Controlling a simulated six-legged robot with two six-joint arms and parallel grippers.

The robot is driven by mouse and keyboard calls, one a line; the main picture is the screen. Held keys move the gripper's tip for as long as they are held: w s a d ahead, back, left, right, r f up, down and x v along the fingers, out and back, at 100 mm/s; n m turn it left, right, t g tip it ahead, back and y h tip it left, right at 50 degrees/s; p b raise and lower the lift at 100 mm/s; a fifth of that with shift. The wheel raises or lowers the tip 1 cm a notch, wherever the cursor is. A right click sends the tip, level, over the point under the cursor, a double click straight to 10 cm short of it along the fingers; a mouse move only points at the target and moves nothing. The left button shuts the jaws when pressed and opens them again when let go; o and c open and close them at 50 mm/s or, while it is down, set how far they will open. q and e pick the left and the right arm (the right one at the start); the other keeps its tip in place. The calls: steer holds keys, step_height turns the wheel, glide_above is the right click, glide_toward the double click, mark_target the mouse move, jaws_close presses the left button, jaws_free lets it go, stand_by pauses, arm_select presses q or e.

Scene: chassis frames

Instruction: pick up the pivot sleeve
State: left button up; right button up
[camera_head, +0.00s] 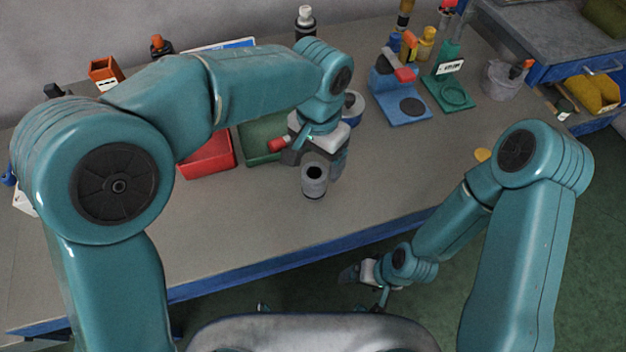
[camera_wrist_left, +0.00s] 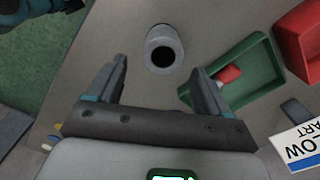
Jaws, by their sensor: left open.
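The pivot sleeve appears to be the grey hollow cylinder (camera_head: 314,184) standing upright on the workbench, its dark bore facing up. It also shows in the left wrist view (camera_wrist_left: 164,47), just beyond the gap between the fingers. My left gripper (camera_head: 318,160) is open and empty, pointing down at the bench just behind the sleeve in the head view. In the left wrist view its two fingers (camera_wrist_left: 159,76) are spread wide, and the sleeve lines up with the gap. My right gripper (camera_head: 367,280) hangs low in front of the bench edge, small and partly hidden; its jaw state is unclear.
A red tray (camera_head: 209,160) and a green tray (camera_head: 262,131) lie left of and behind the sleeve. A red piece (camera_wrist_left: 229,74) is by the green tray. Blue (camera_head: 402,92) and green (camera_head: 441,86) stands are at back right. The bench in front is clear.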

mark_target(314, 176)
arm_select(q)
steer(key=shift+s+f, duration=0.2)
steer(key=shift+f, duration=0.4)
steer(key=f, duration=0.4)
steer(key=shift+w+a+f, duration=0.15)
steer(key=shift+a+f, duration=0.2)
steer(key=shift+f, duration=0.15)
steer(key=shift+d, duration=0.1)
steer(key=c, duration=1.2)
